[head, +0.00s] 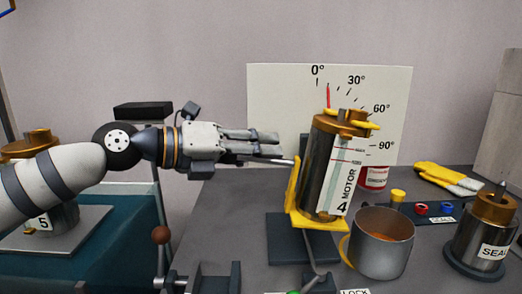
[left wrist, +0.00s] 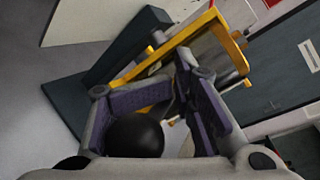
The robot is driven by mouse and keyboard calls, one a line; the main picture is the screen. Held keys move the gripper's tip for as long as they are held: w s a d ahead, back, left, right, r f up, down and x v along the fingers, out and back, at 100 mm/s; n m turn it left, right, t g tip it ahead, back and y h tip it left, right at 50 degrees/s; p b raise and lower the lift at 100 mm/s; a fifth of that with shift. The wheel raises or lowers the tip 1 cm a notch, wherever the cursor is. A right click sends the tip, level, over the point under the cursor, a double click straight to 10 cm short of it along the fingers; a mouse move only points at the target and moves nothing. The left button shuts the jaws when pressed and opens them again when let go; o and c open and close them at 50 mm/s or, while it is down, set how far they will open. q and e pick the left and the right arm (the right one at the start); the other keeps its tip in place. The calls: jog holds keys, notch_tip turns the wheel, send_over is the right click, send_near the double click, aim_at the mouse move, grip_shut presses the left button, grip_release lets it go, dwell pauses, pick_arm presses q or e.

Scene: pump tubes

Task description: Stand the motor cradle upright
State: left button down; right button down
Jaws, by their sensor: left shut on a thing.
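The motor cradle (head: 318,221) is a yellow frame on a dark stand. It holds a steel motor (head: 322,165) with a copper-coloured top, labelled "4 MOTOR". Cradle and motor lean slightly to the right of upright. Behind them is an angle board (head: 280,92) marked 0° to 90°, with a red pointer (head: 328,95) near 0°. My left gripper (head: 272,147) is left of the cradle, shut on its handle; a thin rod (head: 283,161) runs from it towards the frame. In the left wrist view, a black ball knob (left wrist: 135,135) sits between my fingers, near the yellow frame (left wrist: 205,25).
A grey mug (head: 382,250) with orange-brown contents stands close right of the cradle. A "SEAL" cylinder (head: 488,232), yellow gloves (head: 447,179) and a red-white can (head: 373,178) are farther right. A brown-knobbed lever (head: 160,235) and motor 5 (head: 62,218) are left.

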pick_arm(q)
jog(key=shift+s+d+f, duration=0.1)
jog(key=shift+s+f, duration=0.1)
jog(key=shift+f, duration=0.9)
jog(key=c, duration=1.7)
grip_release()
jog(key=shift+r, duration=0.25)
pick_arm(e)
jog(key=shift+a, duration=0.1)
